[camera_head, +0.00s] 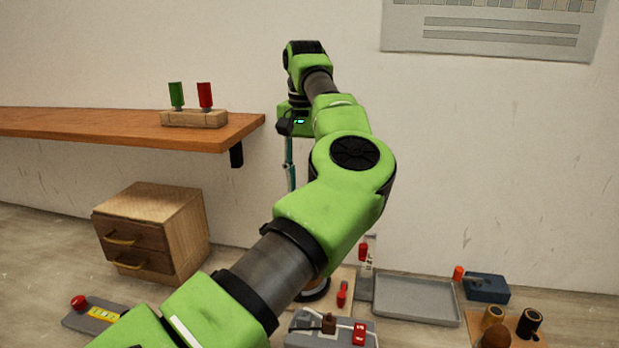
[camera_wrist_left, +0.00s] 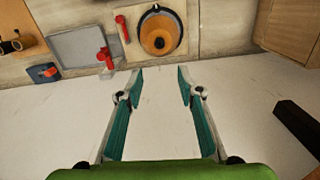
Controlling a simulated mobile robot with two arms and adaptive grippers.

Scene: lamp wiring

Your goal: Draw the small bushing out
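No part is clearly marked as the small bushing. An orange round piece in a dark ring (camera_wrist_left: 160,33) lies beyond the fingertips. My right gripper is not in view.
A grey tray (camera_head: 415,299) and a blue box (camera_head: 486,288) sit at the right. A shelf (camera_head: 100,125) carries a block with green and red pegs. A small drawer cabinet (camera_head: 150,230) stands below it. My left arm hides part of the middle.

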